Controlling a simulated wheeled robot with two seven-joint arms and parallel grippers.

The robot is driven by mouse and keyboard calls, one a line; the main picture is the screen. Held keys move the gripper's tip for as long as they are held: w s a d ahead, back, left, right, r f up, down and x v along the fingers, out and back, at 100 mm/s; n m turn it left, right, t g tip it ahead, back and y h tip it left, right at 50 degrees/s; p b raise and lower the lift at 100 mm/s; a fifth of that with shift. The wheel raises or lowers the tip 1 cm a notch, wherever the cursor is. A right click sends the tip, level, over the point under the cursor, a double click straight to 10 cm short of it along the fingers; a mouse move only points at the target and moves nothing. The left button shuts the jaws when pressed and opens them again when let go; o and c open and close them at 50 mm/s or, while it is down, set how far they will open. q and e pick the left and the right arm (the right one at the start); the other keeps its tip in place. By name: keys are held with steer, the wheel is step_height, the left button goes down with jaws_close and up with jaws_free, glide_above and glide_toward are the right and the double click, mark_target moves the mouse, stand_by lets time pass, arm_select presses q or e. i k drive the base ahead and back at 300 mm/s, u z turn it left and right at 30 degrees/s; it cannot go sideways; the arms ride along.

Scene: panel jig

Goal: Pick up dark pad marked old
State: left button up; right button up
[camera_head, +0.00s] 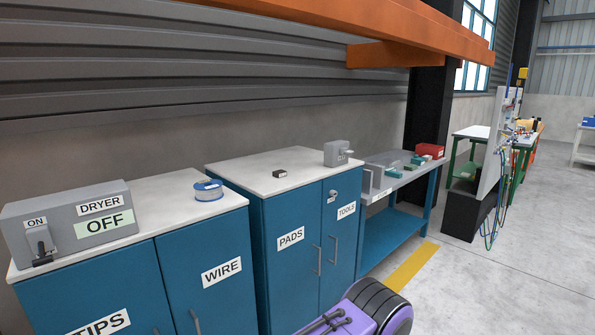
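A small dark block (279,175), which looks like the dark pad, lies on the white top of the cabinet labelled PADS and TOOLS (250,176). It sits near the middle of that top, with clear surface around it. A small light patch shows on its side, too small to read, so I cannot confirm the mark "old". Neither my left nor my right gripper is in view.
A grey box (338,153) stands on the same cabinet top, right of the block. The cabinet to the left holds a DRYER box marked OFF (72,219) and a wire spool (208,190). A bench (392,178) stands beyond. An orange beam (394,54) hangs above.

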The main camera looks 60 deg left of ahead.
mark_target(278, 174)
steer(key=u, duration=0.4)
steer(key=i, duration=1.05)
steer(key=u, duration=0.75)
